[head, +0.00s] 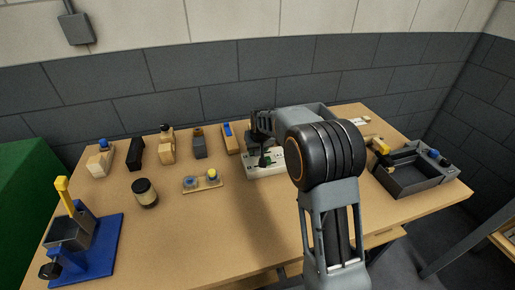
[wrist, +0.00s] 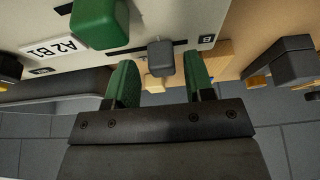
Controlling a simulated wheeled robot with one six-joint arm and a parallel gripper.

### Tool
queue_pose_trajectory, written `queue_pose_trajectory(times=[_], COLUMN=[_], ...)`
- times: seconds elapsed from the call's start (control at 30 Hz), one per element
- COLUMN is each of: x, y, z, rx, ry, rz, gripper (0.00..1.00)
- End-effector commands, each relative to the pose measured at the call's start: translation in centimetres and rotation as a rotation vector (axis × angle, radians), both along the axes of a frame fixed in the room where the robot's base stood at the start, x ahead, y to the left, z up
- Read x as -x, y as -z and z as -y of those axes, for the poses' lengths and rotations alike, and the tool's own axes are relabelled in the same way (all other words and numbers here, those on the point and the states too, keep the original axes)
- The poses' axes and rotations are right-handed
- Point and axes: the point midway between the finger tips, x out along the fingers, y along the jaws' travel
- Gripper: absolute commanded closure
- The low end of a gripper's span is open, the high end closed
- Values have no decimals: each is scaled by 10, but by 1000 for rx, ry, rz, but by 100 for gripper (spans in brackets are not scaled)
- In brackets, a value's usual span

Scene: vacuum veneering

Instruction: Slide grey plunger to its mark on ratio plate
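The ratio plate is a pale board with printed labels; it lies on the table under my arm in the head view (head: 268,171) and fills the upper part of the wrist view (wrist: 120,38). In the wrist view the grey plunger (wrist: 160,56) is a small grey block at a dark slot near the "B" label. A larger green plunger (wrist: 98,22) stands left of it, by the "A2 B1" label. My gripper (wrist: 160,70) is open, its two green-padded fingers on either side of the grey plunger with gaps showing. In the head view my arm hides part of the plate.
Several wooden and dark blocks (head: 167,151) stand along the back left. A jar (head: 145,193) and a small wooden tray with two cups (head: 203,187) are left of the plate. A blue-based press (head: 100,247) is front left, a dark open tray (head: 403,181) at right.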

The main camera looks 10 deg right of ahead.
Motion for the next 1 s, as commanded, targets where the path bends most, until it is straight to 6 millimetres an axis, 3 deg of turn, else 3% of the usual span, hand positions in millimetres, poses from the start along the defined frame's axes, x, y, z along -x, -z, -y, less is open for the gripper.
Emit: queue_pose_trajectory(times=[0.37, 1.0], x=[3, 46], y=[-7, -111], z=[1, 4], rx=[0, 0], ry=[1, 0], rz=[1, 2], gripper=[49, 49])
